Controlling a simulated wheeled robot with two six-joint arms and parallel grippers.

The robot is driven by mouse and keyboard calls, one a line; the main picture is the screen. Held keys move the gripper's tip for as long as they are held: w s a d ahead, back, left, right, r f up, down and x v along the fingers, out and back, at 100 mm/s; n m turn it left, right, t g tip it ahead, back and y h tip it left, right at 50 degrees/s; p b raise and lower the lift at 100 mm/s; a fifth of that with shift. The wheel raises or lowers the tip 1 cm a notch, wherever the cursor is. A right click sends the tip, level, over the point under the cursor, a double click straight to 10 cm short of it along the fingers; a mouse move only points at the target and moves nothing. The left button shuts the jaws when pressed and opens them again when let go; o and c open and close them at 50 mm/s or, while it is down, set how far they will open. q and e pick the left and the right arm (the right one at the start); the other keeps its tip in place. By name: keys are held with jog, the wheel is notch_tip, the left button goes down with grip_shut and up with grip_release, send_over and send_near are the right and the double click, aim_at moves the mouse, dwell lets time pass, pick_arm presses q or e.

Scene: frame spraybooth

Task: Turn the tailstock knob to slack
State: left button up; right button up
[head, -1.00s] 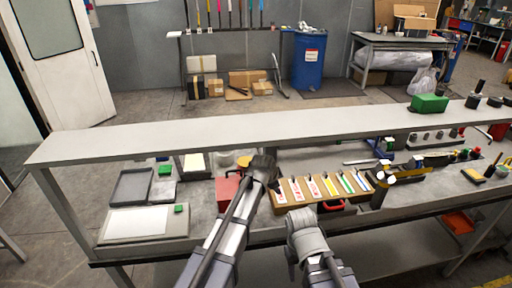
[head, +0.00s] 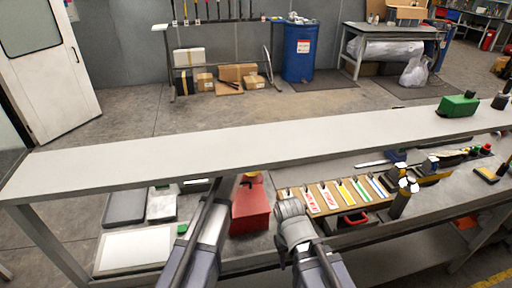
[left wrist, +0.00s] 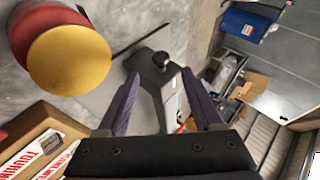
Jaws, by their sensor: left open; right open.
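In the left wrist view, a dark grey housing (left wrist: 152,78) with a round black knob (left wrist: 161,59) on top shows between the fingers of my left gripper (left wrist: 160,84); it looks like the tailstock and its knob. The fingers are open on either side, with nothing gripped; I cannot tell the exact gap to the knob. In the head view the shelf hides my left gripper and the tailstock. My right gripper (head: 291,208) is in front of the tag board, seen from behind; it is open and holds nothing visible.
The long grey shelf (head: 260,150) runs above the bench. A red block (head: 250,212) stands between my arms. In the left wrist view, a yellow disc (left wrist: 69,61) is left of the housing.

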pick_arm(q)
jog(key=shift+d, duration=0.1)
jog(key=b+x, duration=0.5)
jog(key=x, duration=0.2)
jog(key=shift+w+f, duration=0.15)
jog(key=shift+w, duration=0.1)
grip_shut()
dwell(0.5)
